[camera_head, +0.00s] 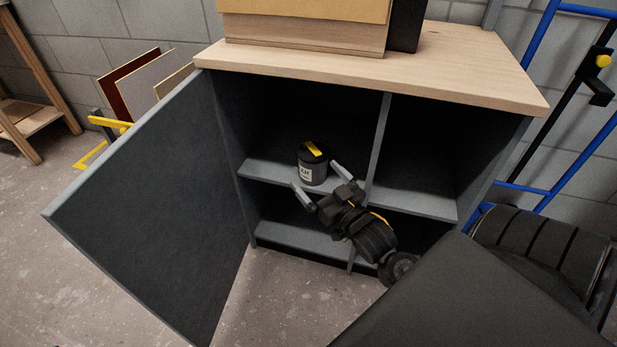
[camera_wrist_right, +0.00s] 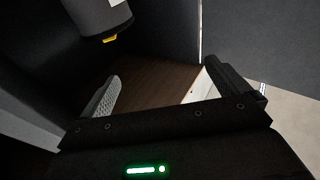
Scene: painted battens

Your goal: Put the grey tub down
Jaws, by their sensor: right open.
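The grey tub (camera_head: 312,168) is a small dark round container with a pale label and a yellow patch on its dark top. It appears upright on the middle shelf (camera_head: 269,175), near the front edge, in the left compartment of the cabinet. My right gripper (camera_head: 315,177) is open just in front of the tub, its fingers spread. In the right wrist view the tub (camera_wrist_right: 92,17) is at the top left, cut by the frame edge, beyond the open fingers (camera_wrist_right: 163,70) and apart from them. Nothing is held. My left gripper is not in view.
The cabinet door (camera_head: 160,190) stands wide open on the left. An upright divider (camera_head: 379,140) is close to the right of the tub. The right compartment's shelf (camera_head: 425,204) looks empty. A wooden box (camera_head: 300,33) sits on the cabinet top (camera_head: 450,70). A blue frame (camera_head: 575,170) stands at right.

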